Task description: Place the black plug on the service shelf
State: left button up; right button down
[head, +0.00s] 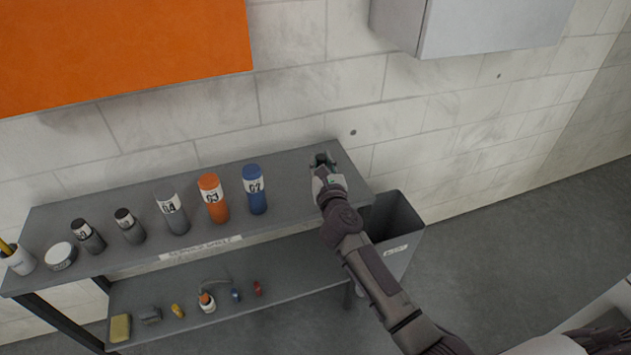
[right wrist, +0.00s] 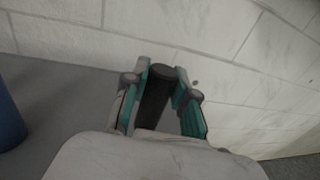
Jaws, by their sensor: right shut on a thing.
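My right gripper (head: 323,163) is at the right end of the grey service shelf's top (head: 120,207). In the right wrist view, the gripper (right wrist: 163,92) is shut on the black plug (right wrist: 158,95), a dark cylinder standing roughly upright between the green-lined fingers. In the head view the plug is mostly hidden by the gripper. I cannot tell whether its base touches the shelf top. A label strip runs along the shelf's front edge. My left gripper is not in view.
A blue bottle (head: 254,190), an orange bottle (head: 212,198), a grey bottle (head: 172,208) and smaller containers stand along the top. A lower board (head: 280,296) holds small items. A grey bin (head: 396,225) stands to the right. An orange panel (head: 120,50) and a grey box (head: 480,25) are above.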

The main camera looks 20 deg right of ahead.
jog(key=shift+w+a+f+b, duration=0.2)
jog(key=shift+f+b, duration=0.25)
jog(key=shift+f, duration=0.35)
jog(key=shift+w+a+f+b, duration=0.15)
jog(key=shift+f+b, duration=0.35)
jog(key=shift+f, duration=0.35)
jog(key=shift+w+a+f+b, duration=0.2)
jog(key=shift+f+b, duration=0.25)
jog(key=shift+f, duration=0.35)
jog(key=shift+f, duration=0.1)
jog(key=c, duration=0.9)
grip_release()
